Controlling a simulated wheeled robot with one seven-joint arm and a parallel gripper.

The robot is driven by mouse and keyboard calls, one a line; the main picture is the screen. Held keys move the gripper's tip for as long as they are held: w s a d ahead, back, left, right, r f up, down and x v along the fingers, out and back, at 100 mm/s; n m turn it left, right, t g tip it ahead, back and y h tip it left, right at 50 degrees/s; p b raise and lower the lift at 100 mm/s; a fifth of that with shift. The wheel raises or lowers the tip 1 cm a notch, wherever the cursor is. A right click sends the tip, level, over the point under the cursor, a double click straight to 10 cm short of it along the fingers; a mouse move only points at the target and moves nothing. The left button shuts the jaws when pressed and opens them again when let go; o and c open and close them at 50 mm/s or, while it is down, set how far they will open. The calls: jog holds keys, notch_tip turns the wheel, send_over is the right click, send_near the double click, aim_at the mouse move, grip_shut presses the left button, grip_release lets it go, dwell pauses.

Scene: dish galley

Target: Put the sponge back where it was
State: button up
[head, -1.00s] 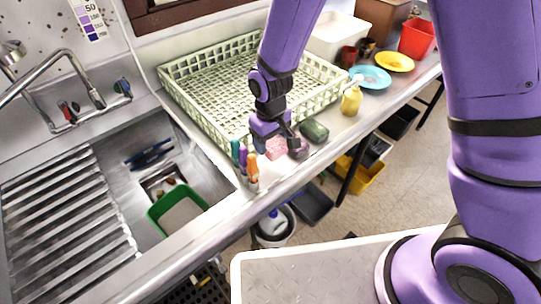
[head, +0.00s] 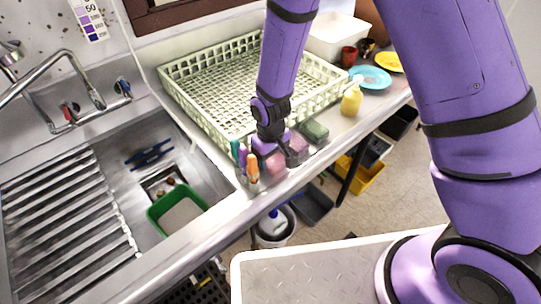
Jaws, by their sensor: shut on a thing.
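My gripper (head: 284,161) points down at the counter's front edge, left of the middle of the head view. It is shut on a pink sponge (head: 276,166), which shows beside the fingers and is partly hidden by them. The sponge is low over the counter, and I cannot tell whether it touches the surface. A mauve block (head: 299,145), perhaps another sponge, lies just right of the gripper. A dark green block (head: 314,131) lies farther right.
Upright coloured handles (head: 252,166) stand close left of the gripper. A pale green dish rack (head: 215,90) is behind it. The sink (head: 150,195) with a green-rimmed tub (head: 178,212) is left.

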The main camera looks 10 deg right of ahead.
jog(key=o, duration=0.9)
jog(key=shift+c, duration=0.2)
notch_tip(320, 180, up, 12)
jog(key=s+d+r+m+t, duration=0.1)
jog(key=s+d+r+m, duration=0.1)
jog(key=d+r, duration=0.6)
jog(key=s+d+r+m+t, duration=0.1)
jog(key=d+r, duration=0.5)
jog(key=r, duration=0.5)
jog(key=s+d+r+m+t, duration=0.1)
jog(key=s+d+r+m, duration=0.1)
jog(key=s+d+r, duration=0.2)
jog(key=s+d+r+m+t, duration=0.1)
jog(key=s+d+r, duration=0.4)
jog(key=s, duration=0.6)
jog(key=shift+s+d+r+m+t, duration=0.15)
jog(key=shift+s+d+m+t, duration=0.2)
jog(key=shift+d+t, duration=0.35)
jog(key=shift+w+d, duration=0.1)
jog(key=shift+w, duration=0.05)
